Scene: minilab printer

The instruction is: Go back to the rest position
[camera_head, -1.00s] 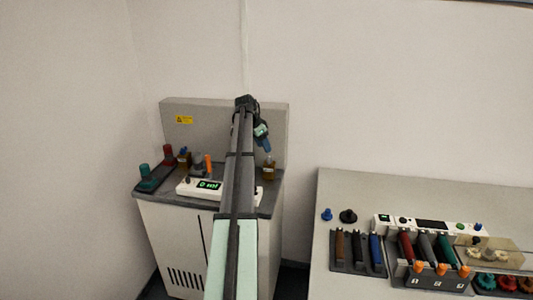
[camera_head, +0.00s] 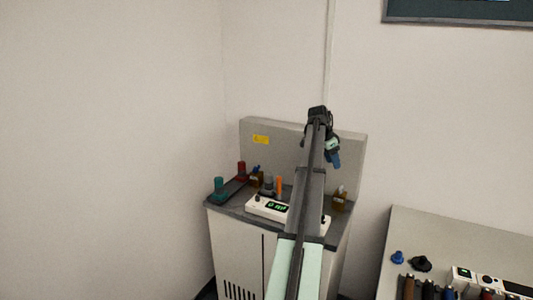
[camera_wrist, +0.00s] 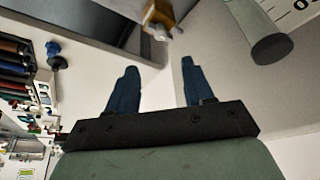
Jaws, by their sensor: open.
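My gripper (camera_wrist: 158,82) shows in the wrist view with its two blue fingers apart and nothing between them. In the head view my gripper (camera_head: 334,160) hangs at the end of my extended arm, in front of the grey back panel (camera_head: 285,155) of the cabinet, above the right part of its dark top. A small amber bottle (camera_head: 340,202) stands on the cabinet top below the gripper, apart from it. An amber object (camera_wrist: 158,14) also shows beyond the fingers in the wrist view.
The cabinet (camera_head: 236,250) carries a teal-capped item (camera_head: 219,188), a red-capped item (camera_head: 241,171), an orange stick (camera_head: 279,186) and a white unit with a green display (camera_head: 265,208). A light table (camera_head: 430,233) with tools stands at the right. The wall is close behind.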

